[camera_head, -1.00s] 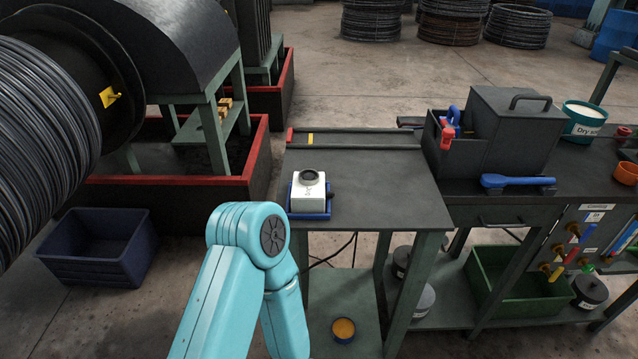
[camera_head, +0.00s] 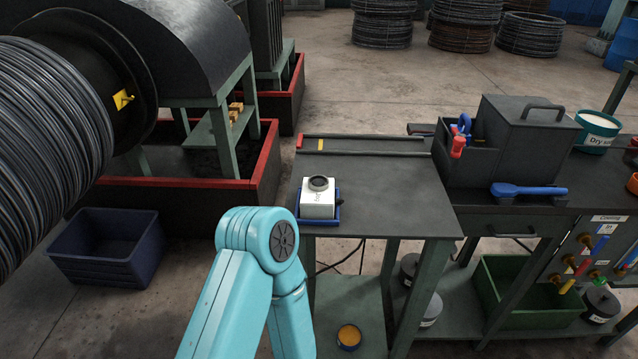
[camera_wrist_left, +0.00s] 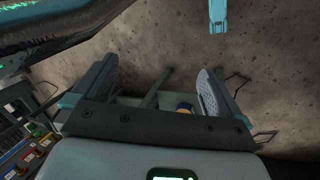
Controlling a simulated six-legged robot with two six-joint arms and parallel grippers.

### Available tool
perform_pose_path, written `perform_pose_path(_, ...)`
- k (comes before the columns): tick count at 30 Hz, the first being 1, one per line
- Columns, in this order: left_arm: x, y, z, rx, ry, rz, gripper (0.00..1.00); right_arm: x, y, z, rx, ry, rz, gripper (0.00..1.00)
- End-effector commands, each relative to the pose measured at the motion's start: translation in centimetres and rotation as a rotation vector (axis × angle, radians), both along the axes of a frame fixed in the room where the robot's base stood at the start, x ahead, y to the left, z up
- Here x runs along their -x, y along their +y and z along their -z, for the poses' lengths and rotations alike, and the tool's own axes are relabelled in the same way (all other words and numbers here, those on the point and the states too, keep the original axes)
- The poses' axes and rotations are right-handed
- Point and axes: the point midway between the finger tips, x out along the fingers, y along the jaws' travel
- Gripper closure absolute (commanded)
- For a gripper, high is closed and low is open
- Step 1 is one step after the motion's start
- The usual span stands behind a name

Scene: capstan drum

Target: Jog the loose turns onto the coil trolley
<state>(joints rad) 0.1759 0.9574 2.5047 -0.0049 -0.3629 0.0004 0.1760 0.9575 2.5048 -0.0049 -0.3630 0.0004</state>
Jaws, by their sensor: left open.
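The capstan drum (camera_head: 50,150), wound with dark wire turns, fills the left side of the head view. A yellow mark (camera_head: 122,99) shows on its dark hub. A white box with a dark round button (camera_head: 318,196) sits on a small blue tray (camera_head: 335,217) at the near-left edge of the dark table. My left arm rises from the bottom of the head view, in front of this table; its gripper is hidden there. In the left wrist view my left gripper (camera_wrist_left: 158,66) is open, with nothing between its fingers. I cannot make out a coil trolley.
The dark table (camera_head: 390,190) has clear top space right of the box and rails at its back. A bench at right holds a dark bin (camera_head: 525,135) and a blue scoop (camera_head: 528,190). A blue crate (camera_head: 105,250) stands on the floor at left.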

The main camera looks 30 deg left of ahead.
Motion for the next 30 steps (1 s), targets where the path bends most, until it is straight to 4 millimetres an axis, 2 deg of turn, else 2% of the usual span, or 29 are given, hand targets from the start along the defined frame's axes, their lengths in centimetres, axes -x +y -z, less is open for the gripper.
perform_pose_path(10, 0.01, 0.0, 0.0, 0.0, 0.0, 0.0, 0.0, 0.0, 0.0, 0.0, 0.0, 0.0, 0.0, 0.42)
perform_pose_path(19, 0.01, 0.0, 0.0, 0.0, 0.0, 0.0, 0.98, 0.0, 0.0, 0.0, 0.0, 0.0, 0.0, 0.42)
perform_pose_path(20, 0.01, 0.0, 0.0, 0.0, 0.0, 0.0, 1.0, 0.0, 0.0, 0.0, 0.0, 0.0, 0.0, 0.42)
perform_pose_path(30, 0.01, 0.0, 0.0, 0.0, 0.0, 0.0, 1.0, 0.0, 0.0, 0.0, 0.0, 0.0, 0.0, 0.42)
